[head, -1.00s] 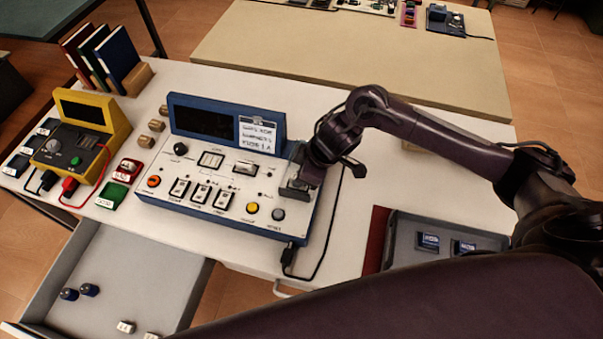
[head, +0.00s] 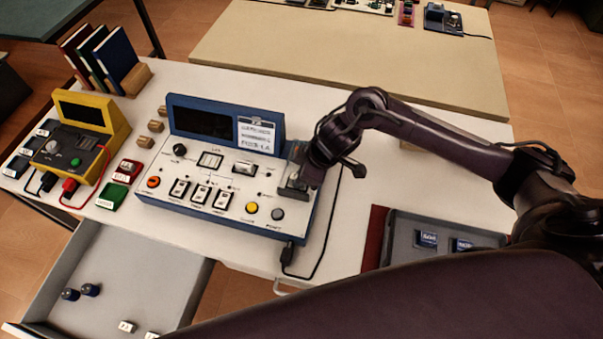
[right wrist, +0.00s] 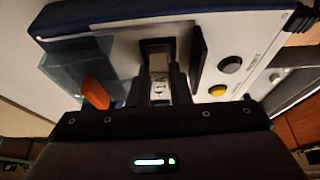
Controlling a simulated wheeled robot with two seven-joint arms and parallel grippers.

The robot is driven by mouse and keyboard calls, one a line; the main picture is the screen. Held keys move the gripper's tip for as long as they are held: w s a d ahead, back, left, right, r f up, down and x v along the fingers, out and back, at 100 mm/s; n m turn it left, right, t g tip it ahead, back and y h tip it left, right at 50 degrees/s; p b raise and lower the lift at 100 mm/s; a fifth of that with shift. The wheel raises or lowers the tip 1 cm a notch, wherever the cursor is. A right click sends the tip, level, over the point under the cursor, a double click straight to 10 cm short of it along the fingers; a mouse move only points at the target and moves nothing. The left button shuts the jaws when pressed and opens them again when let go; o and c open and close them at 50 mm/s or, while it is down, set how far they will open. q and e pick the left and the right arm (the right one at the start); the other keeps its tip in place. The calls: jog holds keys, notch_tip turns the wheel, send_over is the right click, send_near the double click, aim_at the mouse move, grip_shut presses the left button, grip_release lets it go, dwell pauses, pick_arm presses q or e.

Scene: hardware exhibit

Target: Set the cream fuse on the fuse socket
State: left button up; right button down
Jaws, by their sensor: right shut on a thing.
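My right gripper (head: 300,183) is over the right side of the blue-edged instrument panel (head: 232,205). In the right wrist view my right gripper (right wrist: 161,92) is shut on a pale block with dark marks, which looks like the cream fuse (right wrist: 159,75). The fuse lies in line with a dark rectangular recess (right wrist: 157,45) on the panel, which looks like the fuse socket. The fingers hide the sides of the fuse, and I cannot tell whether it is seated. In the head view the gripper hides both. My left gripper is not in view.
A clear cover (right wrist: 72,65) and an orange part (right wrist: 95,92) are close left of the fingers in the wrist view. A black switch (right wrist: 197,55) is close right. An open drawer (head: 150,265) holds small parts. A grey tray (head: 400,245) stands at right.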

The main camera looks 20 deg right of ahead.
jog(key=shift+p, duration=0.4)
jog(key=shift+f+b, duration=0.3)
jog(key=shift+f, duration=0.15)
dwell(0.5)
jog(key=shift+r, duration=0.2)
jog(key=shift+r+p, duration=0.7)
jog(key=shift+p, duration=0.4)
jog(key=shift+p, duration=0.35)
jog(key=shift+f+b, duration=0.55)
jog(key=shift+f, duration=0.35)
dwell(0.5)
jog(key=shift+r, duration=0.2)
jog(key=shift+r+p, duration=0.6)
jog(key=shift+p, duration=0.4)
jog(key=shift+r, duration=0.1)
